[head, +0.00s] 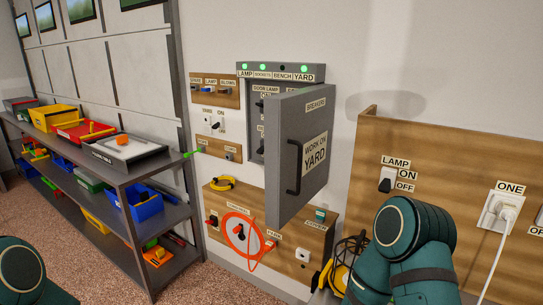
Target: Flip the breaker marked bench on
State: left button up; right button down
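The grey breaker box (252,88) hangs on the wall. Its door (290,150), marked BREAKERS, stands partly open and carries a "WORK ON YARD" sign (315,153) and a dark handle (293,172). Inside, a DOOR LAMP label (266,90) and a few dark switches show at the left. The door hides the rest; I cannot pick out the bench breaker. On the strip above (273,74), the lights over LAMP, SOCKETS and YARD are green; the BENCH light (283,67) is dark. Parts of both my arms show at the bottom, but neither gripper is in view.
Small switch panels (215,90) are left of the box. Below hangs a wooden panel (225,200) with an orange cable loop (240,240). At right, a wooden board (440,150) bears a LAMP switch (387,180) and a plugged socket (500,212). A loaded shelf (125,175) stands left.

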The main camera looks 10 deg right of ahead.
aim_at(260, 150)
jog(key=j+z, duration=0.25)
jog(key=k+j+z, duration=0.2)
jog(key=j, duration=0.2)
jog(key=i+j+z, duration=0.1)
jog(key=i+j, duration=0.35)
jog(key=j, duration=0.2)
jog(key=i+j+z, duration=0.25)
jog(key=i+j, duration=0.2)
jog(key=j, duration=0.2)
jog(key=i+j, duration=0.2)
jog(key=j, duration=0.2)
jog(key=i+l, duration=0.15)
jog(key=i, duration=0.2)
jog(key=z, duration=0.05)
